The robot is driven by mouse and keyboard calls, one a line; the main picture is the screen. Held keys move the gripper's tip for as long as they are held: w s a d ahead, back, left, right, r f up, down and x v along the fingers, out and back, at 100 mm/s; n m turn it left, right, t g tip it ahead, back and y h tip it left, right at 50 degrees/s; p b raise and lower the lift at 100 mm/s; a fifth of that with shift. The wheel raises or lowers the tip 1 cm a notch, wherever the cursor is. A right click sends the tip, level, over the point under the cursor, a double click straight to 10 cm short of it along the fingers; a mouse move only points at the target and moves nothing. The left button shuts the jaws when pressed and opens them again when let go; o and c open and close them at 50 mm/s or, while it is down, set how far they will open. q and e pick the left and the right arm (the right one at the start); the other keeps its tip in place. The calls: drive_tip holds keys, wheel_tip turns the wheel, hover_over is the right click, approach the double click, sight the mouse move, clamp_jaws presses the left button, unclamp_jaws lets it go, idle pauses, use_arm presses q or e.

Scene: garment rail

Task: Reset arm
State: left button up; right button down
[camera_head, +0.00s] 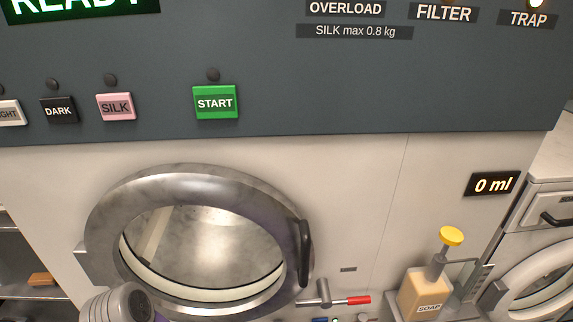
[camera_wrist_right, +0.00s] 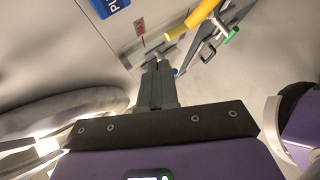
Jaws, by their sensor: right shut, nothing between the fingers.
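My right gripper (camera_wrist_right: 157,85) shows in the right wrist view with its two grey fingers together and nothing between them. My left gripper is not in view.
The washing machine's round metal door (camera_head: 185,183) looks closed. Above it are a green START button (camera_head: 215,102) and a pink SILK button (camera_head: 115,107). A red-tipped lever (camera_head: 357,300) and a yellow-topped soap dispenser (camera_head: 425,293) stick out at the lower right. A blue sign (camera_wrist_right: 108,6) shows in the wrist view.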

drive_tip(key=s+a+n+g, duration=0.6)
drive_tip(key=s+n+g, duration=0.3)
drive_tip(key=s+n, duration=0.6)
drive_tip(key=d+n+h, duration=0.1)
drive_tip(key=n, duration=0.9)
drive_tip(key=s+d+n+h, duration=0.1)
drive_tip(key=n+h, duration=0.1)
drive_tip(key=n, duration=0.7)
drive_tip(key=d+r+n+t+h, duration=0.1)
drive_tip(key=n+h, duration=0.1)
drive_tip(key=n, duration=0.8)
drive_tip(key=shift+s+r+n, duration=0.1)
drive_tip(key=shift+s+n, duration=0.15)
drive_tip(key=shift+n, duration=0.05)
